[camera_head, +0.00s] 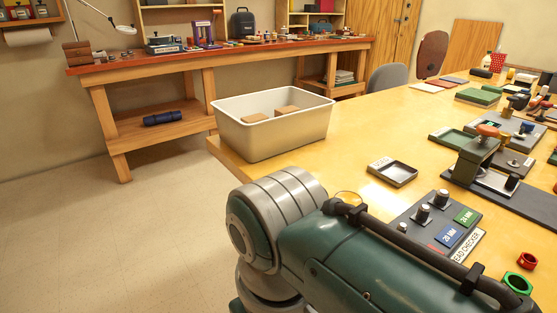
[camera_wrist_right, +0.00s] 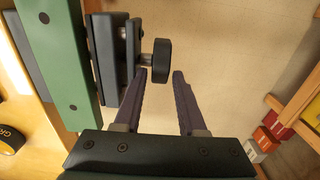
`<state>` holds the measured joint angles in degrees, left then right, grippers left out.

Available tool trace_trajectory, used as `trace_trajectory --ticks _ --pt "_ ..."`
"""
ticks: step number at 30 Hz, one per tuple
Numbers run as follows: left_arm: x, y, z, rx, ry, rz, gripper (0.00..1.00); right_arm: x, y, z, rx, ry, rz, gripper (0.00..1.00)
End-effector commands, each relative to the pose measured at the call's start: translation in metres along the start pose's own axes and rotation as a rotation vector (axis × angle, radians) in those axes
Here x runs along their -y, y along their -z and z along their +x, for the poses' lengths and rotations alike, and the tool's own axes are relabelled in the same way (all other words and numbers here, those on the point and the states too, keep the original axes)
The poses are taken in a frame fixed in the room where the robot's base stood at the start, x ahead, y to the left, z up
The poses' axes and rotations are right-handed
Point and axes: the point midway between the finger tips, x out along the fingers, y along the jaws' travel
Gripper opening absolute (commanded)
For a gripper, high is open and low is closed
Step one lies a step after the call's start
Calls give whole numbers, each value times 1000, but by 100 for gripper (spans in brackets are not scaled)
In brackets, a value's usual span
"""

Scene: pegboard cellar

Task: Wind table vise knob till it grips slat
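In the right wrist view, a black round knob (camera_wrist_right: 162,61) on a short grey screw sticks out from a dark jaw block (camera_wrist_right: 111,57). This block sits beside a green body with dark bolt heads (camera_wrist_right: 62,62), which looks like part of the table vise. My right gripper (camera_wrist_right: 159,77) is open, with the knob just beyond and between its two fingertips; I cannot tell whether they touch it. I cannot make out the slat for certain. In the head view neither gripper shows, and I cannot pick out the vise there.
The yellow table (camera_head: 370,120) carries a white bin (camera_head: 270,140) with brown blocks, a small dark tray (camera_head: 392,173) and a grey panel with knobs (camera_head: 432,222). Bare floor (camera_wrist_right: 235,45) lies beyond the knob. Red boxes (camera_wrist_right: 266,135) stand on a wooden shelf at right.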

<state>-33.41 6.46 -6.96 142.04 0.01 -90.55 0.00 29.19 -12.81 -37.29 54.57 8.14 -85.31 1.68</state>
Motion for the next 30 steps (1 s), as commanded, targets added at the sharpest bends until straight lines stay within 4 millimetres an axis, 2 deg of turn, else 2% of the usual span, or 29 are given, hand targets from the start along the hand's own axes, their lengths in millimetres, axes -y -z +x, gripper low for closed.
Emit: trace_trajectory --ticks 10,20,30 --pt "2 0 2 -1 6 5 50 0 0 4 -1 1 0 39" --pt "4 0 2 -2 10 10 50 0 0 4 0 1 0 2" --pt "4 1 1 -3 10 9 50 0 0 4 -1 1 0 0"
